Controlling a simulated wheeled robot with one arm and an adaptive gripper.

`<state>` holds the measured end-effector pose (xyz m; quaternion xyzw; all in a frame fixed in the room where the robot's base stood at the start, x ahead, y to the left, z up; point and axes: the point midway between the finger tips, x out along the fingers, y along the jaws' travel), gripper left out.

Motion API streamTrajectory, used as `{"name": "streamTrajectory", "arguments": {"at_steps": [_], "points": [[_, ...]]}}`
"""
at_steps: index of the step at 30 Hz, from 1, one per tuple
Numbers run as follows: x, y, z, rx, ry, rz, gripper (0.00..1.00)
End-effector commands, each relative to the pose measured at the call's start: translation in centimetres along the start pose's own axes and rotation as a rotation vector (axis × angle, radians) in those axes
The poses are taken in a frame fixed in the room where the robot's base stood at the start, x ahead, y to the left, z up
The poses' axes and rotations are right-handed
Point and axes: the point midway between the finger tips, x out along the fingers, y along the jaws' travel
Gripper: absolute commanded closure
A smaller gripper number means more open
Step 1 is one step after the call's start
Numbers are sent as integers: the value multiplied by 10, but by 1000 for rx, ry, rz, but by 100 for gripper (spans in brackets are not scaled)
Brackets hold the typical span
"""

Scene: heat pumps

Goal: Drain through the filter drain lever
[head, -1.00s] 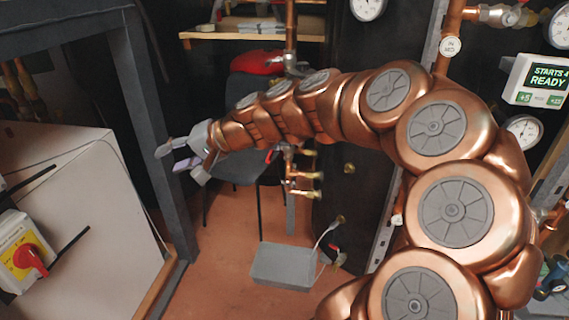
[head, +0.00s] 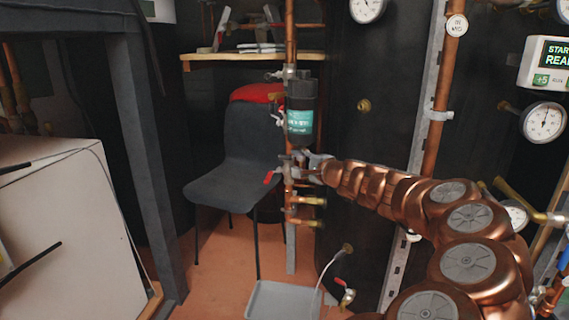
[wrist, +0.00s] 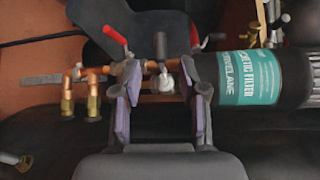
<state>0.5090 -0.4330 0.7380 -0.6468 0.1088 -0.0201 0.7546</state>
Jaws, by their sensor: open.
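The magnetic filter (head: 301,115), a black canister with a teal label, stands on the copper pipe in the head view. It lies at the right of the wrist view (wrist: 250,80). Below it is a valve with a red lever (head: 269,178); this lever shows left of the jaws in the wrist view (wrist: 114,33). My gripper (head: 311,163) is at the pipe just below the filter. In the wrist view my gripper (wrist: 164,85) is open, its fingers either side of a small metal valve fitting (wrist: 160,50). I cannot tell whether they touch it.
A dark chair (head: 235,160) stands behind the pipe. A grey tray (head: 283,300) is on the floor below. Brass pipe ends (head: 310,201) stick out under the valve. A large black cylinder (head: 365,150) stands close on the right.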

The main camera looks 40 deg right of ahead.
Motion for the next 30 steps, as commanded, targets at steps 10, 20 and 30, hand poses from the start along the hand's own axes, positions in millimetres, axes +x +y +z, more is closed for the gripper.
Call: {"name": "streamTrajectory", "arguments": {"at_steps": [10,20,30], "points": [[44,1,3,-4,-5,0,58],[68,0,2,-2,-4,1,58],[69,0,3,-2,-5,0,64]]}}
